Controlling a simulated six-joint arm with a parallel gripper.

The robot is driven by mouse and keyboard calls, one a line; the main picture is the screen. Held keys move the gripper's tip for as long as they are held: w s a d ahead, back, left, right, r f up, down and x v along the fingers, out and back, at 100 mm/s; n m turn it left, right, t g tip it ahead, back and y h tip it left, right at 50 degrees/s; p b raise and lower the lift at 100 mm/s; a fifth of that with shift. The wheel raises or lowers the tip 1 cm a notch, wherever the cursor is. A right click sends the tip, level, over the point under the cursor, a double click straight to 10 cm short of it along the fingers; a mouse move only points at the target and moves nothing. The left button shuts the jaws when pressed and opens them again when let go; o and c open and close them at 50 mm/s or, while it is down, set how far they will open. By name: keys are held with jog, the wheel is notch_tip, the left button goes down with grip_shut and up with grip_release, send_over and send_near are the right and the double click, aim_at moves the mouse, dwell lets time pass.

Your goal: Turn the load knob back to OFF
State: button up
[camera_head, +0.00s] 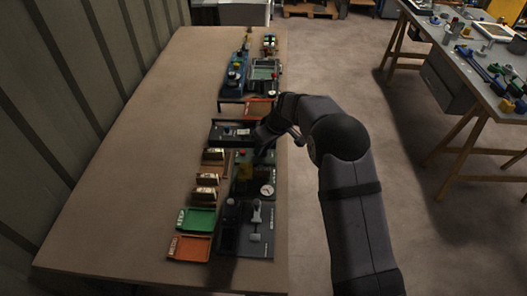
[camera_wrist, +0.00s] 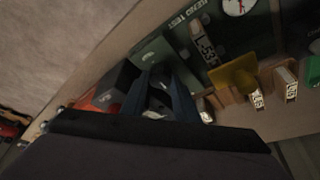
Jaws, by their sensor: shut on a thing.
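The load knob (camera_wrist: 160,88) is a dark shape between my fingertips in the wrist view, mostly hidden by them. It sits at one end of a dark green panel (camera_wrist: 150,45).
Wooden holders with pale blocks (camera_head: 207,180) stand left of the panel. A green tray (camera_head: 196,221) and an orange tray (camera_head: 189,248) lie nearer. A dark device (camera_head: 230,133) stands just beyond the gripper. The table's left side is clear.

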jog(key=shift+n, duration=0.3)
jog(key=o, duration=1.1)
jog(key=shift+c, duration=0.2)
jog(key=b+v, duration=0.2)
jog(key=v, duration=0.5)
jog(key=shift+r, duration=0.2)
jog(key=shift+d, duration=0.15)
jog(key=s+d+f+m+g+h, duration=0.1)
jog(key=s+d+m, duration=0.2)
jog(key=s, duration=0.8)
jog(key=s+d+f+m+g+h, duration=0.1)
jog(key=s+d+f+m, duration=0.1)
jog(key=s+d, duration=0.6)
jog(key=s+d+f+m+g+h, duration=0.1)
jog(key=s+d+m, duration=0.3)
jog(key=s, duration=1)
jog(key=shift+s+d+f, duration=0.2)
jog(key=shift+s+d, duration=0.1)
jog(key=shift+d, duration=0.5)
